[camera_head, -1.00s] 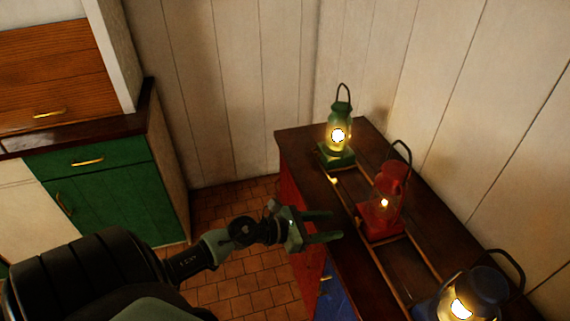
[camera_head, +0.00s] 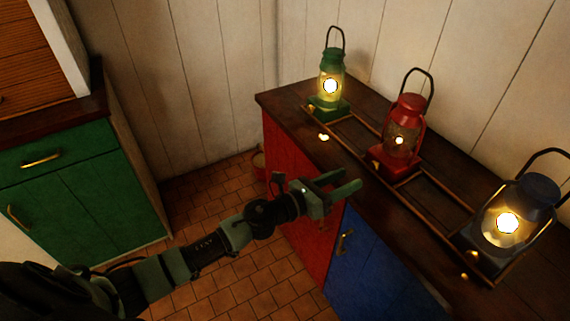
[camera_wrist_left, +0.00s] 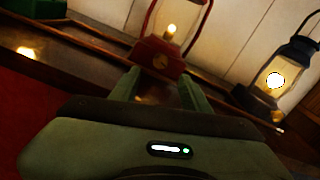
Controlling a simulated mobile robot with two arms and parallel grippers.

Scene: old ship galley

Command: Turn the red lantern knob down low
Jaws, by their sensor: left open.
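The red lantern (camera_head: 403,135) stands lit with a small flame on the dark wooden counter, in the middle of a row of three. My right gripper is not in view.
A lit green lantern (camera_head: 330,85) stands to the left and a brighter lit blue lantern (camera_head: 517,215) to the right. A low wooden rail (camera_head: 425,204) runs around their bases. The counter (camera_head: 290,94) has red and blue doors below.

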